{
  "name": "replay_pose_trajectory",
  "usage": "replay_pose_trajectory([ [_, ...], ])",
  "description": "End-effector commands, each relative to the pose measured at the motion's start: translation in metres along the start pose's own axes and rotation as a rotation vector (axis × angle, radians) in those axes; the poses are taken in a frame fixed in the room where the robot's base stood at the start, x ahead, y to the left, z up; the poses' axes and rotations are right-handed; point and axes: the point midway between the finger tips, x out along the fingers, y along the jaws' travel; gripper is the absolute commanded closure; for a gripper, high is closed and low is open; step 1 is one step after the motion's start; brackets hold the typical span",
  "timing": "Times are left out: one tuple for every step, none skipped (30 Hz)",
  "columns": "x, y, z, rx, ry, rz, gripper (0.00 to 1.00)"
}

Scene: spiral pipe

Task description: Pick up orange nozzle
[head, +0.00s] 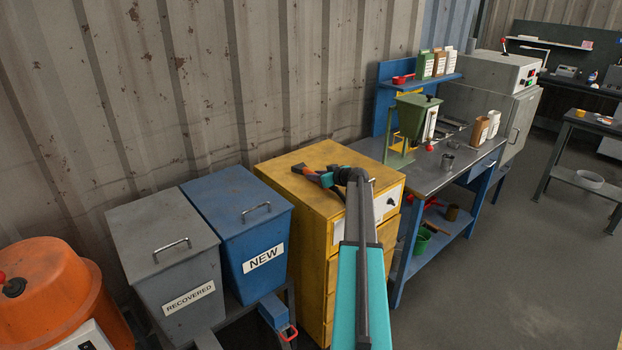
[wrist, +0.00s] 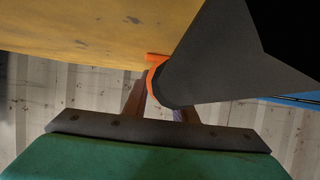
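The orange nozzle (head: 304,172) is at the top of the yellow cabinet, near its back edge, in the head view. It shows orange with dark parts. In the wrist view an orange ring (wrist: 152,80) sits at the narrow end of a large dark grey cone, close to the camera. My gripper (head: 322,178) reaches over the cabinet top with its fingers toward the nozzle. In the wrist view the two fingers stand apart on either side of the narrow end. The cone hides the fingertips, so I cannot tell whether they touch it.
The yellow cabinet (head: 318,280) stands between the blue NEW bin (head: 240,220) and a grey-topped workbench (head: 470,160). A grey RECOVERED bin (head: 170,275) and an orange machine (head: 50,290) are at the left. A corrugated wall (head: 200,80) is close behind. Open floor lies at right.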

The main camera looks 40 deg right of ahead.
Motion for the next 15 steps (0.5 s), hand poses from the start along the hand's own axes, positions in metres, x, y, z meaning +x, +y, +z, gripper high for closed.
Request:
replay_pose_trajectory([
  [-0.0001, 0.0001, 0.0000, 0.000, 0.000, 0.000, 0.94],
  [-0.0001, 0.0001, 0.0001, 0.000, 0.000, 0.000, 0.99],
  [-0.0003, 0.0002, -0.0004, 0.000, 0.001, 0.000, 1.00],
  [-0.0003, 0.0002, -0.0004, 0.000, 0.001, 0.000, 1.00],
  [-0.0003, 0.0002, -0.0003, 0.000, 0.000, 0.000, 1.00],
  [-0.0003, 0.0003, -0.0003, 0.000, 0.000, 0.000, 1.00],
  [-0.0003, 0.0003, -0.0003, 0.000, 0.000, 0.000, 1.00],
  [-0.0004, 0.0003, -0.0003, 0.000, 0.000, 0.000, 1.00],
  [-0.0004, 0.0004, -0.0004, 0.000, 0.000, 0.000, 1.00],
  [-0.0005, 0.0004, -0.0005, 0.000, 0.000, 0.000, 1.00],
  [-0.0006, 0.0004, -0.0008, 0.000, 0.000, 0.000, 1.00],
  [-0.0009, 0.0005, -0.0013, 0.000, 0.001, 0.001, 1.00],
  [-0.0011, 0.0005, -0.0020, 0.000, 0.001, 0.001, 1.00],
  [-0.0015, 0.0005, -0.0027, 0.000, 0.001, 0.001, 1.00],
  [-0.0021, 0.0006, -0.0042, -0.001, 0.001, 0.001, 1.00],
])
